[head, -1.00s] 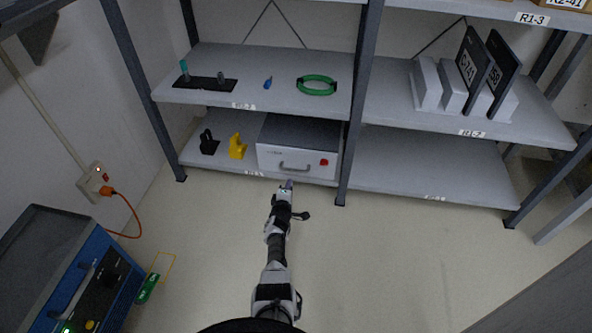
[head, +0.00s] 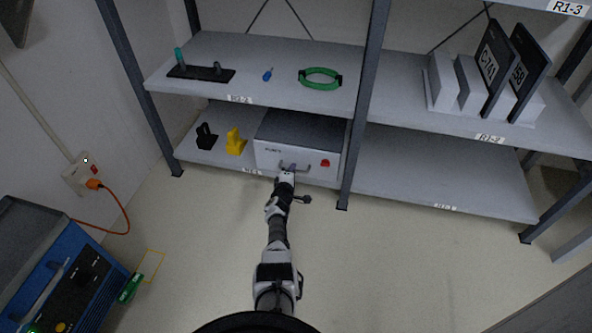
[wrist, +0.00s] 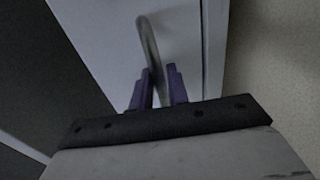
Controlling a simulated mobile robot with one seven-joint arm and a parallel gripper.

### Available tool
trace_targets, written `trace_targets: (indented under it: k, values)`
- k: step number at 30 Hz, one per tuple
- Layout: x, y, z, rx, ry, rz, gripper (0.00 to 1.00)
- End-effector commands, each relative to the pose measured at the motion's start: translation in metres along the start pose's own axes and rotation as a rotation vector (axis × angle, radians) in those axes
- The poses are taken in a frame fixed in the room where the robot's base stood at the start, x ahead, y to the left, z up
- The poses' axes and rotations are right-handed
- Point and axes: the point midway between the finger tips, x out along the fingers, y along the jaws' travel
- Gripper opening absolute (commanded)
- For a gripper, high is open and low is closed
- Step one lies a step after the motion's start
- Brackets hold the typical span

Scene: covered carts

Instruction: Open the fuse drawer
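The fuse drawer (head: 260,158) is the light front of a dark-topped box on the lower left shelf, with a bar handle (head: 303,166) and a red button (head: 325,163). Its front looks flush with the box. My gripper (head: 287,171) is at the handle. In the wrist view the handle (wrist: 150,45) runs between the two purple fingers of my gripper (wrist: 158,88), which stand close together on either side of it and look shut on it. The contact itself is partly hidden.
A black item (head: 206,138) and a yellow item (head: 235,143) stand left of the box. A shelf post (head: 360,120) rises close to its right. The floor in front is clear. A blue machine (head: 65,275) stands at lower left.

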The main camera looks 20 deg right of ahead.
Motion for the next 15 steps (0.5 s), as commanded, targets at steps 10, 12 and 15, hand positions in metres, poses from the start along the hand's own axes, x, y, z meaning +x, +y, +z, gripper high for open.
trace_targets:
  k: [10, 12, 15]
  values:
    - [0.0027, -0.0002, -0.0028, 0.000, 0.000, 0.001, 0.17]
    - [0.0027, -0.0002, -0.0027, 0.000, 0.000, 0.001, 0.17]
    - [0.0027, -0.0003, -0.0026, 0.000, 0.000, 0.001, 0.12]
